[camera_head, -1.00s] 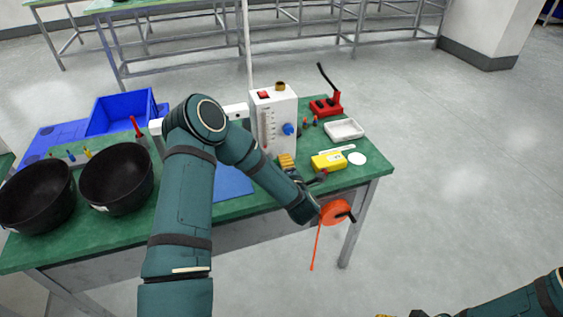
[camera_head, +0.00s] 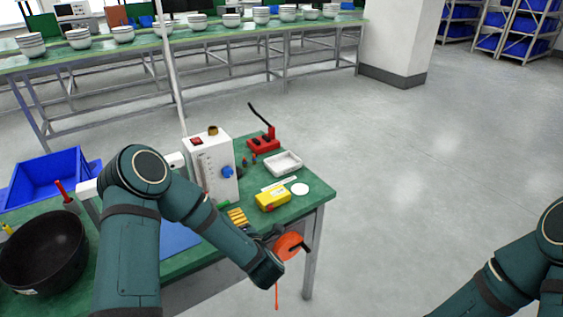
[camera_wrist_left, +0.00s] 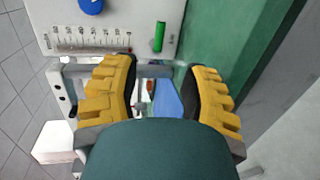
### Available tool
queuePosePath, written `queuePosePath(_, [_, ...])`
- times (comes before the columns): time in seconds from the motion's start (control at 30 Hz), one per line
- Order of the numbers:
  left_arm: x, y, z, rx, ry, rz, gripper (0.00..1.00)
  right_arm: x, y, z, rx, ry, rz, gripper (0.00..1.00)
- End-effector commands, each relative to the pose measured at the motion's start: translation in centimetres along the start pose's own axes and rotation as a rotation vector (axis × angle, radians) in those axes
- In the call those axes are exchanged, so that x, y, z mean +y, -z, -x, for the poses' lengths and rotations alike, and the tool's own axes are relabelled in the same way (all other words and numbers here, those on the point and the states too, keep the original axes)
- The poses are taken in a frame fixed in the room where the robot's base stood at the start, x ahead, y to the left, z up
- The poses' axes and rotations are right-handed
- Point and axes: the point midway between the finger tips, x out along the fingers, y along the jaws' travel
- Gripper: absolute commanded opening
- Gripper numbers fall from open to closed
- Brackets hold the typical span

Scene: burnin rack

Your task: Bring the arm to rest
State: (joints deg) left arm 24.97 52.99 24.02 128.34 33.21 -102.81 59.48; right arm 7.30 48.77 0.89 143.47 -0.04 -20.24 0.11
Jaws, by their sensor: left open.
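My left gripper (camera_head: 246,221) is over the right part of the green workbench, in front of the white instrument box. The left wrist view shows its two yellow-padded fingers (camera_wrist_left: 165,90) spread apart with nothing held between them. Beyond them are the white box's scale and blue knob. In the head view my left arm reaches across the bench and bends back, its wrist near the front edge beside an orange disc (camera_head: 289,245) with a black handle. My right arm comes in at the lower right; its gripper is out of frame.
The white instrument box (camera_head: 212,165), a yellow box (camera_head: 272,200), a white tray (camera_head: 284,163) and a red lever device (camera_head: 263,142) stand on the green bench (camera_head: 312,193). A black bowl (camera_head: 42,255) and blue bin (camera_head: 45,178) are at left. Floor at right is clear.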

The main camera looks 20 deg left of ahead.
Motion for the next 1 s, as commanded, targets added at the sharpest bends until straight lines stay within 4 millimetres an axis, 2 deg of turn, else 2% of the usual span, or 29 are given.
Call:
queuePosePath(0.13, [-0.6, -0.6, 0.2, -0.038, 0.024, -0.034, 0.44, 0.0, 0.0, 0.0, 0.000, 0.000, 0.000, 0.47])
queuePosePath(0.27, [-3.0, -2.7, 1.5, -0.196, 0.116, -0.185, 0.44, 0.0, 0.0, 0.0, 0.000, 0.000, 0.000, 0.47])
queuePosePath(0.4, [-7.6, -5.4, 5.0, -0.490, 0.250, -0.476, 0.44, 0.0, 0.0, 0.0, 0.000, 0.000, 0.000, 0.47])
queuePosePath(0.53, [-11.9, -6.3, 9.7, -0.797, 0.347, -0.773, 0.44, 0.0, 0.0, 0.0, 0.000, 0.000, 0.000, 0.47])
queuePosePath(0.67, [-15.6, -5.2, 15.0, -1.112, 0.412, -1.061, 0.44, 0.0, 0.0, 0.0, 0.000, 0.000, 0.000, 0.47])
queuePosePath(0.8, [-18.1, -2.6, 19.9, -1.405, 0.450, -1.301, 0.44, 0.0, 0.0, 0.0, 0.000, 0.000, 0.000, 0.47])
queuePosePath(0.93, [-19.2, -0.5, 22.6, -1.586, 0.464, -1.430, 0.44, 0.0, 0.0, 0.0, 0.000, 0.000, 0.000, 0.47])
queuePosePath(0.97, [-19.3, -0.1, 23.0, -1.610, 0.466, -1.447, 0.54, 0.0, 0.0, 0.0, 0.000, 0.000, 0.000, 0.47])
queuePosePath(1.0, [-19.4, 0.2, 23.3, -1.637, 0.467, -1.464, 0.68, 0.0, 0.0, 0.0, 0.000, 0.000, 0.000, 0.47])
